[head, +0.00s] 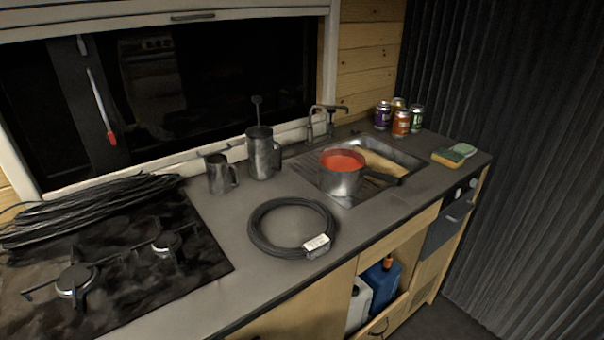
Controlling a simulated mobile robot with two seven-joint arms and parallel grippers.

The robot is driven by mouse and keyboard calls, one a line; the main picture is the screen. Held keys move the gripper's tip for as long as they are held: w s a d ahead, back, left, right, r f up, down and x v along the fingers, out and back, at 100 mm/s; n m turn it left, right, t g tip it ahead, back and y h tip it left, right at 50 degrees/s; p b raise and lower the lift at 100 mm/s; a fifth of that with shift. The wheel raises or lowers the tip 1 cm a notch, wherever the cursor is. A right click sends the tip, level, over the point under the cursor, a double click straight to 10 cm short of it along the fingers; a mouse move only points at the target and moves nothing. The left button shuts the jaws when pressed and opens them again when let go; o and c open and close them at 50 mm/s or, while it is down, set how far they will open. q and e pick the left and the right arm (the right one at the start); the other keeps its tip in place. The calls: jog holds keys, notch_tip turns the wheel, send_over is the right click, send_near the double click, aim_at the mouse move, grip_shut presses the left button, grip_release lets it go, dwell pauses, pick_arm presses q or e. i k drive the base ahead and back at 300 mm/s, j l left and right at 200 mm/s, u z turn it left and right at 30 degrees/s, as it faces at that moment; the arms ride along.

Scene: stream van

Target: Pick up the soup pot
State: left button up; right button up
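The soup pot (342,182) is a metal saucepan with red soup (343,160) in it. It stands upright at the sink (397,155), over the ridged drainer side. Its dark handle (386,176) points right, toward the counter's front edge. A long tan item (385,163), perhaps bread, shows behind the pot and is partly hidden by it. Neither of my grippers shows in the head view.
A coiled black cable (259,240) with a white block lies on the counter left of the pot. A metal jug (219,174) and a plunger pot (262,155) stand behind it. Several cans (401,122) and sponges (447,158) are at the right. A gas hob (120,260) is at the left.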

aim_at(342, 172)
jog(key=i+l+u, duration=0.15)
jog(key=l+u, duration=0.25)
jog(key=i+l+u, duration=0.1)
jog(key=u, duration=0.25)
jog(key=l+u, duration=0.75)
